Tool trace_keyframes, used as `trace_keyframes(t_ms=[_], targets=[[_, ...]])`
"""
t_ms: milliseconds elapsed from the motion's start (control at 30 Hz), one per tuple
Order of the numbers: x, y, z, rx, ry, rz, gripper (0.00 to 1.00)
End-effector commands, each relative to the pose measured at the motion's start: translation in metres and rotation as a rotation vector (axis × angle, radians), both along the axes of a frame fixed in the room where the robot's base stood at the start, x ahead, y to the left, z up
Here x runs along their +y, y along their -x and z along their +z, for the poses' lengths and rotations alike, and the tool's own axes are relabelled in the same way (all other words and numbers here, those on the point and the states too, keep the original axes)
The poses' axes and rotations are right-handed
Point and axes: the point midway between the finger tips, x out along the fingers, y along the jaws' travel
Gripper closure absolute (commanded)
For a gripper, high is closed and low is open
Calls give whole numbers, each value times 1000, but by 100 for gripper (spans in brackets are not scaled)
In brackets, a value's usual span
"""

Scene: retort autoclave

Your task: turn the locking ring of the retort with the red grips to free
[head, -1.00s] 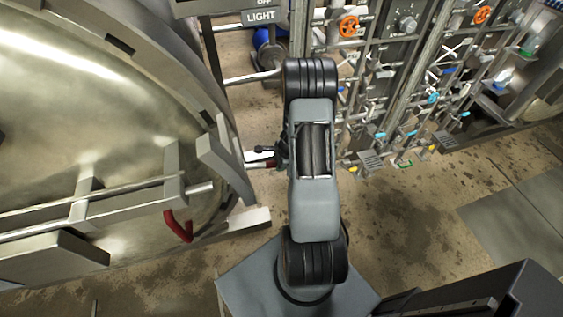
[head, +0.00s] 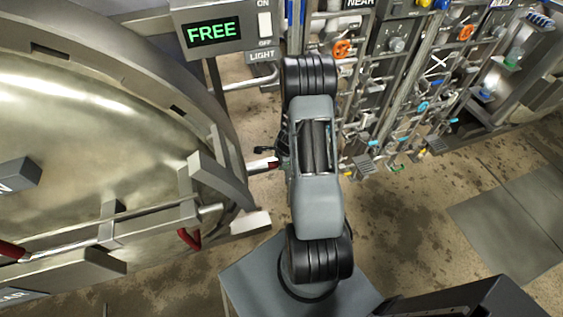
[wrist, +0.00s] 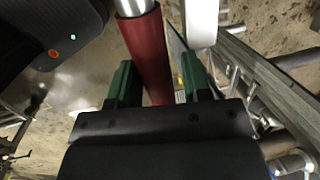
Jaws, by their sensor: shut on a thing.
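The retort's big round door (head: 90,120) fills the left of the head view, with the grey locking ring (head: 150,78) around it. A red grip (head: 273,162) on a metal bar sticks out at the ring's right, beside my arm. In the wrist view this red grip (wrist: 146,50) lies between the green fingers of my gripper (wrist: 158,82), which is shut on it. In the head view my arm hides most of the gripper. Other red grips show at the lower door (head: 189,238) and at the far left (head: 12,250). A display (head: 212,33) reads FREE in green.
A light switch (head: 264,28) is beside the display. A rack of pipes and valves with orange handwheels (head: 342,48) stands behind my arm. Stained floor (head: 420,215) is open at the right.

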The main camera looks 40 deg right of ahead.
Motion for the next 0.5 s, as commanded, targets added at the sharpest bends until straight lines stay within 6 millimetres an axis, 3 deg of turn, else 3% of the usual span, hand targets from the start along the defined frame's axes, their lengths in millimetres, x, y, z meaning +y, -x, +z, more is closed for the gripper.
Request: trace_keyframes(t_ms=[200,500], targets=[[-2,-1,3,-4,5,-3,42],[-1,0,4,-2,3,-3,42]])
